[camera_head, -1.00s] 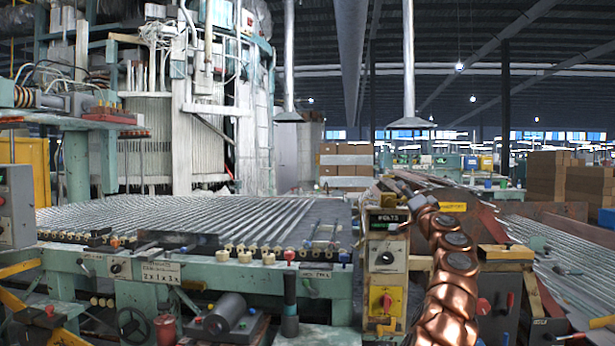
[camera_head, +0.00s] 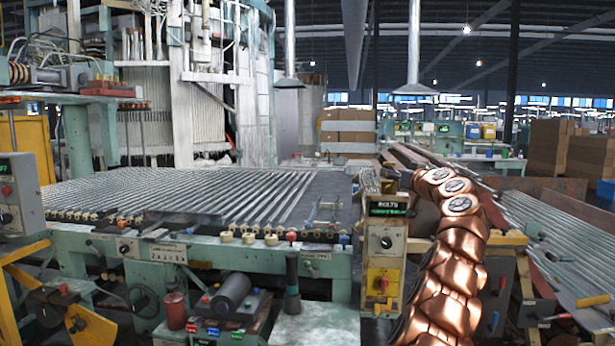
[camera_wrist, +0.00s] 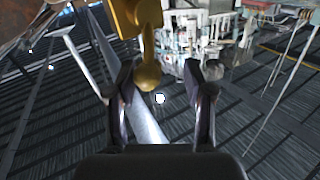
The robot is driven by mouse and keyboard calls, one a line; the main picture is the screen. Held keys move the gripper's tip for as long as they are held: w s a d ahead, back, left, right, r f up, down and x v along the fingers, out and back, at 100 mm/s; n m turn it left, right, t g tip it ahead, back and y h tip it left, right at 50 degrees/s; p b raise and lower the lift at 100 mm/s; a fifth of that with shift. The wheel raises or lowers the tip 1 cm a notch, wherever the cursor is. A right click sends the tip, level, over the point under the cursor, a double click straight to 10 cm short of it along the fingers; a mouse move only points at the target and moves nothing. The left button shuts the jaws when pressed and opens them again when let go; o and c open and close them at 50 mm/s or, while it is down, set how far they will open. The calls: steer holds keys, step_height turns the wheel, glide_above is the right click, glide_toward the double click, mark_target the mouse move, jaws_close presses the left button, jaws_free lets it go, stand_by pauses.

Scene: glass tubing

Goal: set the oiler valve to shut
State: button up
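In the wrist view my gripper (camera_wrist: 161,76) is open, with its two dark fingers spread apart. A yellow, brass-like part (camera_wrist: 147,52) hangs from the top of that view. Its rounded lower end reaches between the fingers in the picture, closer to the left finger. I cannot tell whether it touches them. It may be the oiler valve, but I cannot tell its setting. In the head view my copper-coloured arm rises right of the control post. The fingers cannot be made out there. A small yellow piece (camera_head: 389,186) shows beside the arm's upper end.
The control post (camera_head: 384,240) has a lit display and a red switch on a yellow plate (camera_head: 383,281). Left of it is a green bench (camera_head: 185,262) with glass tubes (camera_head: 190,195). More tubes (camera_head: 560,265) lie at the right.

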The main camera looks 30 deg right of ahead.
steer(key=shift+s+a+b, duration=0.55)
steer(key=shift+s+b, duration=0.9)
steer(key=shift+s, duration=2.1)
steer(key=w+a+n+g+y+p, duration=0.1)
steer(key=w+a+y, duration=0.1)
steer(key=a, duration=0.7)
steer(key=w+a+n+g+y+p, duration=0.1)
steer(key=a+y+p, duration=0.1)
steer(key=a, duration=0.8)
steer(key=w+a+r+n+g+y+p, duration=0.1)
steer(key=a+y, duration=0.3)
steer(key=a, duration=0.6)
steer(key=shift+w+a+n+g+y+p, duration=0.15)
steer(key=shift+w+n+g+y+p, duration=0.25)
steer(key=shift+w, duration=0.45)
